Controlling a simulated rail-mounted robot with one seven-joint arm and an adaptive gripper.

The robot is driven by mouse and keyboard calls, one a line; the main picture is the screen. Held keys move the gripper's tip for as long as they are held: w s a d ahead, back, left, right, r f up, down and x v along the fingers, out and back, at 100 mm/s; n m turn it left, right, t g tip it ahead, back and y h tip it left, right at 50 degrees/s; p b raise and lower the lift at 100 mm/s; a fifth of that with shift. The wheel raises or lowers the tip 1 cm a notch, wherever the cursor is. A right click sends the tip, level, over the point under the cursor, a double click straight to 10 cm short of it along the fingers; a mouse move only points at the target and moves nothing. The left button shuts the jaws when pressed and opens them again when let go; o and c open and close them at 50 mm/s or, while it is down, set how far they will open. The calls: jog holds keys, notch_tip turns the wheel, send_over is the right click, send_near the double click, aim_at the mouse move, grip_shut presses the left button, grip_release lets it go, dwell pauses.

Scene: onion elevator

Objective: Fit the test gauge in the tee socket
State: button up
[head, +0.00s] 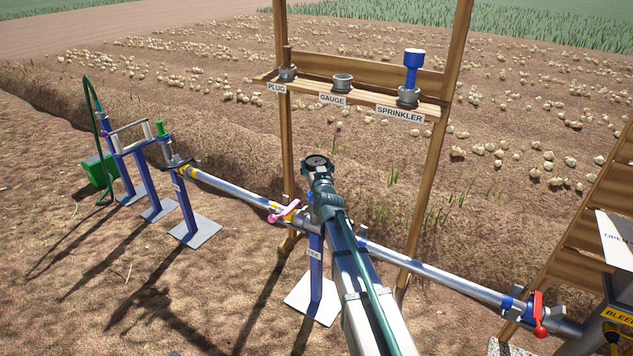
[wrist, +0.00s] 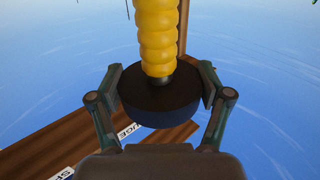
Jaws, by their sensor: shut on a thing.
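My gripper (head: 318,175) is shut on the test gauge (wrist: 155,108), a dark round disc between its two fingers in the wrist view. A yellow ribbed grip (wrist: 157,38) rises from a dark stem at the disc's middle and runs out of that frame. In the head view the gauge (head: 317,161) shows as a black disc at the end of my raised arm, in the air. The post marked TEE (head: 315,268) stands under the pipe, below and behind my arm. The tee socket itself is mostly hidden by my arm, so I cannot see its opening.
The wooden shelf (head: 375,95) behind has an empty GAUGE cup (head: 342,83), a plug (head: 287,65) and a blue sprinkler (head: 412,70). A pink lever (head: 285,211) and a red valve handle (head: 539,314) are on the pipe (head: 440,278). Open soil lies in front.

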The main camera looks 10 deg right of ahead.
jog(key=shift+w+d+f+b, duration=0.15)
jog(key=shift+w+f+b, duration=0.15)
jog(key=shift+f+b, duration=0.75)
jog(key=shift+f, duration=0.8)
jog(key=shift+f, duration=0.1)
jog(key=shift+f+b, duration=0.25)
jog(key=shift+b, duration=0.05)
jog(key=o, duration=1.3)
jog(key=shift+c, duration=0.2)
jog(key=shift+r, duration=0.15)
